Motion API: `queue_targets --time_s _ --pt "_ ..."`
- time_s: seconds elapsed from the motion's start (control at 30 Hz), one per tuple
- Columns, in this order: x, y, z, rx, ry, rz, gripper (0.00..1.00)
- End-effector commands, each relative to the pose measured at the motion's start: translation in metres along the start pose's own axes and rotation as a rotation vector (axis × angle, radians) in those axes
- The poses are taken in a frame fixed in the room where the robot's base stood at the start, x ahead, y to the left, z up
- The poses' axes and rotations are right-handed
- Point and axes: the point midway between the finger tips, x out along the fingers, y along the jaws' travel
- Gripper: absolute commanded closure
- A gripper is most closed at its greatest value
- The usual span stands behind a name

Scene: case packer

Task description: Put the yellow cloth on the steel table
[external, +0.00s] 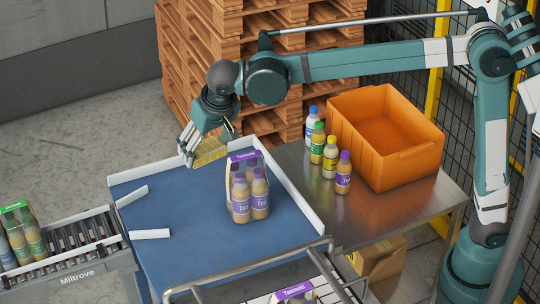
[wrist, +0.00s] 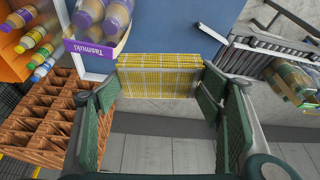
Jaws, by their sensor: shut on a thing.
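The yellow cloth (external: 210,153) hangs in my gripper (external: 207,146) above the far edge of the blue belt, left of the steel table. In the wrist view the cloth (wrist: 158,76) looks flat and folded, with a white check pattern, and spans between the two fingers of my gripper (wrist: 160,92). The gripper is shut on it. The steel table (external: 375,213) stands to the right of the belt. Its front part is bare.
An orange crate (external: 400,165) and several bottles (external: 330,160) stand on the steel table. A purple bottle pack (external: 250,190) sits on the blue belt (external: 180,220), which has white side rails. Wooden pallets (external: 195,75) are stacked behind. A roller conveyor (external: 75,250) lies at left.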

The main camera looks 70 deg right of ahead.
Motion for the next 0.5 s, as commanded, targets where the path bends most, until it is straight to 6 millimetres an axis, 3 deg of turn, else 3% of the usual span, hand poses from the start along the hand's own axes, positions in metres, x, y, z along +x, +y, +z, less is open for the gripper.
queue_targets --time_s 0.5 --pt "0.019 0.113 -0.030 -0.267 0.001 -0.111 0.45"
